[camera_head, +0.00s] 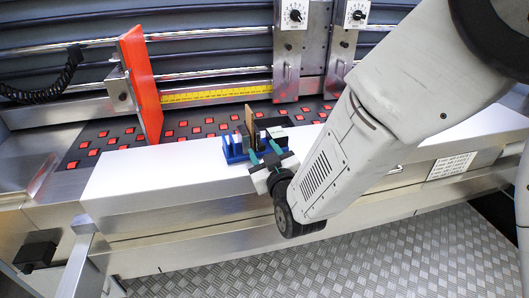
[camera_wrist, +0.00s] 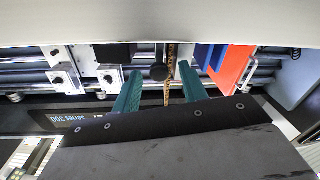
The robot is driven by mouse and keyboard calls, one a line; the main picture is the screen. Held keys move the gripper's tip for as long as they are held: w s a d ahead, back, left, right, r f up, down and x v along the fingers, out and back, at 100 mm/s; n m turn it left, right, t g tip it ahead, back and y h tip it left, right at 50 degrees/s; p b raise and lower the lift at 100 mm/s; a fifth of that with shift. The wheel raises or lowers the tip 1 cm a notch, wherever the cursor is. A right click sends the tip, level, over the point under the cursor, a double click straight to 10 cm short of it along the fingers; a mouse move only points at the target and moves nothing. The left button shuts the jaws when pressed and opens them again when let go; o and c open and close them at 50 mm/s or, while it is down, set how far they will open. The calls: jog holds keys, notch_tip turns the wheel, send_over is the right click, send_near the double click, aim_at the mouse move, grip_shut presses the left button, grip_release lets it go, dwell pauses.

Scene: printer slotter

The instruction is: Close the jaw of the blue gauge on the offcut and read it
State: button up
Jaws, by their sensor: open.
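The blue gauge (camera_head: 235,148) sits on the white front ledge, partly hidden behind my gripper. The brown offcut (camera_head: 249,119) stands upright at the gauge, with a dark part beside it. My gripper (camera_head: 263,151) is at the gauge, its teal fingers apart. In the wrist view the open fingers (camera_wrist: 160,74) stand either side of a dark round knob (camera_wrist: 158,72) and the offcut's thin corrugated edge (camera_wrist: 169,80). Blue gauge parts (camera_wrist: 114,52) show at the top. I cannot tell whether a finger touches anything. No gauge reading is visible.
An upright red plate (camera_head: 141,84) stands left of the gauge. A yellow scale (camera_head: 215,95) and white dial units (camera_head: 294,14) are on the rails behind. The white ledge (camera_head: 150,175) is clear to the left of the gauge.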

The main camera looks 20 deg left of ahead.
jog(key=c, duration=0.8)
jog(key=shift+o, duration=0.2)
jog(key=shift+s+a, duration=0.5)
jog(key=shift+a, duration=0.15)
jog(key=o, duration=0.8)
jog(key=shift+c, duration=0.2)
jog(key=v, duration=0.8)
jog(key=shift+w, duration=0.1)
